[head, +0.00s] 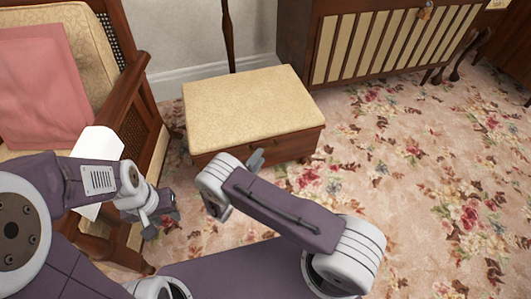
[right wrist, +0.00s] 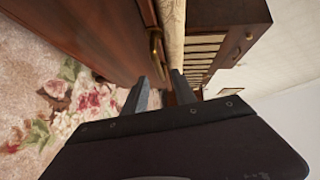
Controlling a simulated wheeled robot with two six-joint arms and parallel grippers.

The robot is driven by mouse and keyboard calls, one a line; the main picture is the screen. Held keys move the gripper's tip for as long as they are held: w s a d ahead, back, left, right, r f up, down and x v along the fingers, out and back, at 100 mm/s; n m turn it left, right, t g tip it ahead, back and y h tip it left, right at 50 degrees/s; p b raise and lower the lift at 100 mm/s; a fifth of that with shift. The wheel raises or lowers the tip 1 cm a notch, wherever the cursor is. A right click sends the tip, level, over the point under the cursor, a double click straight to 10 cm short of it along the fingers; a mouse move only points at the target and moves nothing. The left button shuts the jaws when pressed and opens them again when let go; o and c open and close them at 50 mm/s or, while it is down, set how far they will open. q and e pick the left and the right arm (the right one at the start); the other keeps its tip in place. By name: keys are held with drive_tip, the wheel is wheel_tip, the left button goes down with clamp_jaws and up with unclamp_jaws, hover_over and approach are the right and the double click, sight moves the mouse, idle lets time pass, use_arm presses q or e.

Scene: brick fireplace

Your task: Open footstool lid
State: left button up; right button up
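The footstool has a cream patterned padded lid (head: 245,100) and a dark wooden body (head: 285,146). The lid lies flat and shut on the body. In the right wrist view the lid's cream edge (right wrist: 172,30) runs beside the wooden front (right wrist: 105,35), with a brass ring handle (right wrist: 156,45) on the wood. My right gripper (head: 240,180) is at the footstool's front, partly hidden by its arm. Its fingers (right wrist: 160,90) are apart and empty, pointing toward the lid's front edge; contact cannot be told. My left gripper (head: 162,212) is low beside the armchair, its finger gap unclear.
An armchair (head: 142,95) with a pink cushion (head: 42,85) stands close on the left. A wooden cabinet with slatted front (head: 395,45) stands behind on the right. Floral carpet (head: 420,180) is clear to the right of the footstool.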

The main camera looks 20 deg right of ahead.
sight(266, 149)
drive_tip(key=b+x, duration=0.2)
drive_tip(key=x, duration=0.3)
drive_tip(key=shift+w+d+f, duration=0.15)
drive_tip(key=shift+w+d, duration=0.1)
drive_tip(key=shift+w, duration=0.05)
clamp_jaws()
idle(1.0)
